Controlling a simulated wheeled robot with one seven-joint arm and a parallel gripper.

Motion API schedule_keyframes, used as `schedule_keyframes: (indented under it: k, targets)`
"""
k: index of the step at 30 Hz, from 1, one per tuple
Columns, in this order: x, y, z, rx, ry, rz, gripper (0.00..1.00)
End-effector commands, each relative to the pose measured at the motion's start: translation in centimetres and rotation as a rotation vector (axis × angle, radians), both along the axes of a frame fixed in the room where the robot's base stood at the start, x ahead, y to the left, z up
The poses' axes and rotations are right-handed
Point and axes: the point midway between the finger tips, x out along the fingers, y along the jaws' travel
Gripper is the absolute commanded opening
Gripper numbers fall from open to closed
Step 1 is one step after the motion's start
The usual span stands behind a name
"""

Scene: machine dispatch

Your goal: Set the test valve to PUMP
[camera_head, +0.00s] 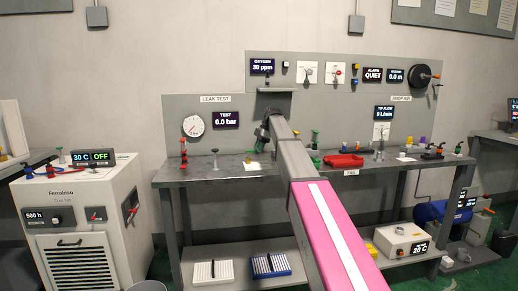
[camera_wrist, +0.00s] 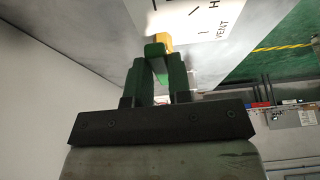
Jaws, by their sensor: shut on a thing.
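VENT and part of another word starting with H can be read on the plate; PUMP is not visible. In the head view my gripper (camera_head: 262,138) is at the bench, in front of the back panel, and my own arm hides most of the valve there. Which mark the handle points to cannot be told. The TEST display (camera_head: 226,119) reads 0.0 bar.
A round gauge (camera_head: 193,126) is on the panel to the left. A small stand (camera_head: 215,158) and a red fitting (camera_head: 183,152) stand on the bench (camera_head: 198,174). A white machine (camera_head: 85,215) stands at the left.

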Motion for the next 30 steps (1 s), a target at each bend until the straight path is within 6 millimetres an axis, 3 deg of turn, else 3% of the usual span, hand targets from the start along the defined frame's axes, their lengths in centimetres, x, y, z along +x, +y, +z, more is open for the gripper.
schedule_keyframes:
  k: [6, 7, 9, 20, 30]
  targets:
    - [0.1, 0.0, 0.0, -0.001, -0.002, 0.002, 0.0]
    - [0.1, 0.0, 0.0, -0.001, -0.002, 0.002, 0.22]
    - [0.1, 0.0, 0.0, -0.001, -0.002, 0.002, 0.45]
    - [0.1, -0.1, 0.3, 0.0, -0.001, 0.001, 0.45]
    - [0.4, -2.2, 5.4, 0.0, -0.002, 0.0, 0.45]
